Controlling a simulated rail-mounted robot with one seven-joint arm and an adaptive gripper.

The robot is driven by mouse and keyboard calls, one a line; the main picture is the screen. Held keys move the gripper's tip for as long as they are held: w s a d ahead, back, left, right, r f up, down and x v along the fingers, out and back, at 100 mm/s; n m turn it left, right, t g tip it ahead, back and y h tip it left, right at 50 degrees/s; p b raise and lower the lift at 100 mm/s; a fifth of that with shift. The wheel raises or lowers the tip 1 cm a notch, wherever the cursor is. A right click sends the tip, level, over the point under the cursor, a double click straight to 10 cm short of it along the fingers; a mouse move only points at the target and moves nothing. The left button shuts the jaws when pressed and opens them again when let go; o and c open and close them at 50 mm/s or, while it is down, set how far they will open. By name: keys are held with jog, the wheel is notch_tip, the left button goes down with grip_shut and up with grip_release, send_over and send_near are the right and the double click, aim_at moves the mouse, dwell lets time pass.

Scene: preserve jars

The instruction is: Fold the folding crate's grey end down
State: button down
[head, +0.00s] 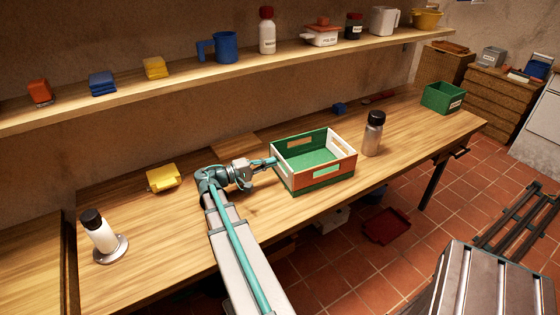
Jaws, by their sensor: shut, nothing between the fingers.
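The folding crate (307,186) stands on the wooden workbench. Its long sides and floor are green, and its walls look upright. Its right end (346,151) is pale grey-white with a handle opening. Its left end (281,167) also looks pale, seen nearly edge-on. My gripper (271,161) is shut and empty at the outside of the left end, near its upper part. I cannot tell whether the fingertips touch the panel.
A yellow object (163,178) lies left of my arm, and a white jar (100,232) stands farther left. A shelf (190,83) runs above the workbench (160,240). A green bin (443,98) stands far right.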

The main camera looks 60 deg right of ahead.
aim_at(280, 158)
jog(key=shift+s+d, duration=0.1)
jog(key=shift+d, duration=0.05)
jog(key=shift+x, duration=0.9)
jog(key=shift+s+d+r+t+y, duration=0.2)
jog(key=shift+s+d+t+y, duration=0.1)
jog(key=shift+d+y, duration=0.15)
jog(key=shift+s+d+t+y, duration=0.35)
jog(key=shift+d+t+y, duration=0.2)
jog(key=shift+y, duration=0.4)
jog(key=shift+s+d+f+t+y, duration=0.1)
jog(key=shift+s+d+t+y, duration=0.2)
jog(key=shift+d+t+y, duration=0.4)
jog(key=shift+s+d+f+t+y, duration=0.1)
jog(key=shift+s+d+t+y, duration=0.3)
jog(key=shift+y, duration=0.5)
jog(key=shift+s+d+f+y, duration=0.1)
jog(key=shift+d+y, duration=0.2)
jog(key=shift+y, duration=0.1)
